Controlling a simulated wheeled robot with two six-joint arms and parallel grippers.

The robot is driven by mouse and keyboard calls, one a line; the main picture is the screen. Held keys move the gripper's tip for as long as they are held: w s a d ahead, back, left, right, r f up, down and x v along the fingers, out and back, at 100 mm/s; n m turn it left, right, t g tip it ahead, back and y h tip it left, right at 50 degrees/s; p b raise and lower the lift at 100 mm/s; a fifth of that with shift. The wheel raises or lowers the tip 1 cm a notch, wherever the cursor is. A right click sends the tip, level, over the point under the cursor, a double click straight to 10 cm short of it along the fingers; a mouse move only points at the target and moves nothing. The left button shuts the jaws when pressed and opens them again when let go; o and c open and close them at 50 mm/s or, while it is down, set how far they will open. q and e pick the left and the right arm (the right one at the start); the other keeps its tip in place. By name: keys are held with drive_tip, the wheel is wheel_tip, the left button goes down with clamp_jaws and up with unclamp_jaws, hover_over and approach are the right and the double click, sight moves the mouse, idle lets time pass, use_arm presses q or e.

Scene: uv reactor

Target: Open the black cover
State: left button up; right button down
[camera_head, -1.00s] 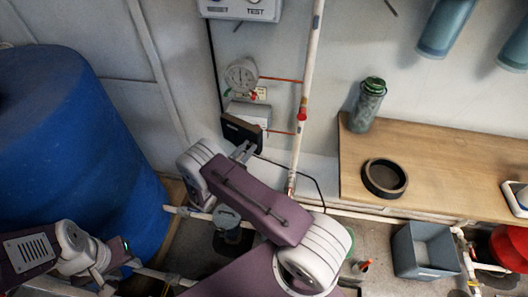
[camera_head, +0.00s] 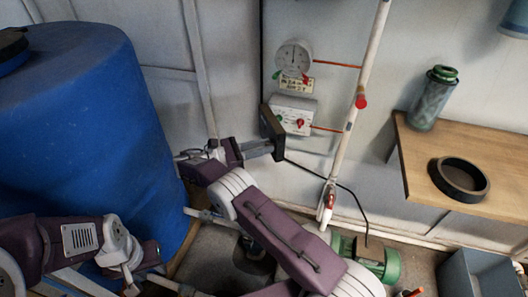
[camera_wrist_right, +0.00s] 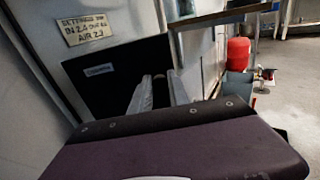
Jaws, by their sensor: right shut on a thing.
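The black cover (camera_head: 271,132) stands swung out on the left side of a white control box (camera_head: 293,112) on the wall. The box face shows a red knob and a green button. My right gripper (camera_head: 270,149) is shut on the lower part of the cover. In the right wrist view the cover (camera_wrist_right: 100,75) is a dark panel with a small label, and the gripper's fingers (camera_wrist_right: 160,80) meet it at its edge. My left gripper (camera_head: 132,284) hangs low at the left, away from the cover; its fingers are too unclear to tell.
A round gauge (camera_head: 294,56) sits above the box. A white vertical pipe (camera_head: 352,120) with red fittings stands to the right. A large blue barrel (camera_head: 85,120) fills the left. A wooden bench (camera_head: 420,170) carries a green-capped bottle and a black ring. A green motor (camera_head: 375,258) stands below.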

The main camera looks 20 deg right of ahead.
sight(274, 133)
idle(0.4)
drive_tip(key=c, duration=1.3)
unclamp_jaws()
wheel_tip(274, 133, up, 5)
drive_tip(key=shift+f+p, duration=0.2)
drive_tip(key=shift+p, duration=0.95)
drive_tip(key=s+d+r+p, duration=0.4)
drive_tip(key=s+d+r, duration=0.2)
drive_tip(key=s, duration=0.3)
drive_tip(key=shift+d+r, duration=0.25)
drive_tip(key=shift+d, duration=0.35)
